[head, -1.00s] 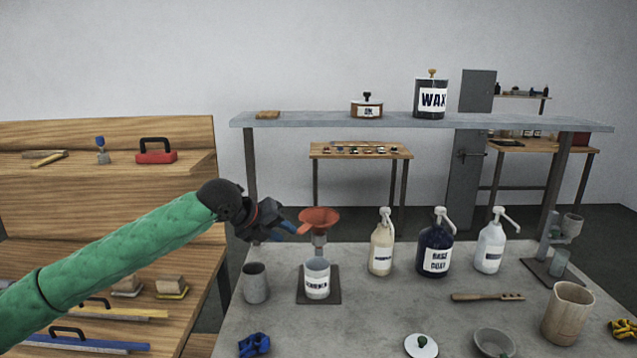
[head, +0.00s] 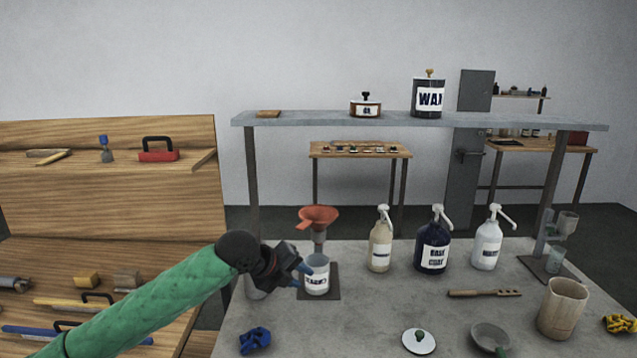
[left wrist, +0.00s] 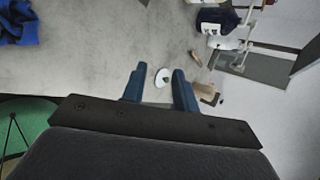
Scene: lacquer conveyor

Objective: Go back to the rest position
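My left gripper (head: 304,275) hangs over the left part of the grey table, its blue fingertips beside the white labelled cup (head: 317,273) in the head view; I cannot tell whether they touch it. In the left wrist view its two blue fingers (left wrist: 158,88) stand apart with nothing between them. The green sleeve of my left arm comes in from the lower left. My right gripper is in neither view. An orange funnel (head: 318,216) sits on a stand just behind the cup. A grey cup (head: 254,291) is mostly hidden behind my gripper.
Pump bottles, beige (head: 380,244), dark blue (head: 433,246) and white (head: 487,246), stand along the table's back. A blue cloth (head: 255,341), a white lid (head: 419,341), a bowl (head: 491,337) and a wooden cup (head: 563,308) are nearer. A shelf (head: 330,119) spans above.

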